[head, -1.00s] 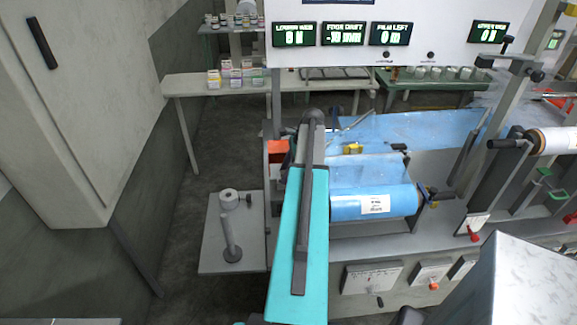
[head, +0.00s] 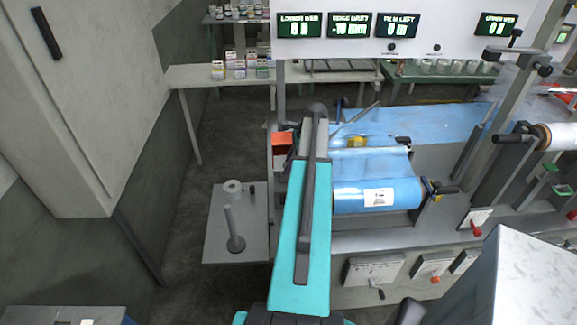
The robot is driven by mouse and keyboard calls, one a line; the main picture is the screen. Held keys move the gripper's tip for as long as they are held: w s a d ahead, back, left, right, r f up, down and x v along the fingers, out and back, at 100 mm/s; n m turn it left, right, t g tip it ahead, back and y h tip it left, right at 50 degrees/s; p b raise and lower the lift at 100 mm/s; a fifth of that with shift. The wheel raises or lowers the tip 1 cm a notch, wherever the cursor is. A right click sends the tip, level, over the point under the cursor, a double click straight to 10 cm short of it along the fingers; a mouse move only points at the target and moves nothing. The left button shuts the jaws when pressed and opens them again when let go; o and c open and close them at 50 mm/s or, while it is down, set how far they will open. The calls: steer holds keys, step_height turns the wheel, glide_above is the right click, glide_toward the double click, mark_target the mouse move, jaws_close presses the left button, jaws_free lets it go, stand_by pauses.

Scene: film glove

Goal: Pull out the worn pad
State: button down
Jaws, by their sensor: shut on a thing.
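I cannot make out a worn pad in the head view. My teal and dark grey arm reaches forward to the left end of the film machine. The arm's own links cover its far end, so my gripper and anything in its jaws are hidden. Just right of the arm, a blue film roll (head: 349,201) with a white label lies on the machine. Blue film (head: 425,122) spreads over the bed behind it. A small yellow part (head: 357,142) sits behind the roll, and an orange block (head: 283,140) is left of the arm.
A tall grey cabinet (head: 85,110) stands far left. A display panel (head: 400,50) hangs above the machine.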

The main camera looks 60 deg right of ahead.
steer(key=shift+r+p, duration=0.45)
steer(key=shift+r, duration=0.1)
stand_by(0.6)
steer(key=shift+r, duration=0.35)
steer(key=shift+r+p, duration=1.6)
steer(key=shift+r, duration=0.45)
steer(key=shift+r+p, duration=1.1)
steer(key=shift+r, duration=0.35)
steer(key=shift+f, duration=0.1)
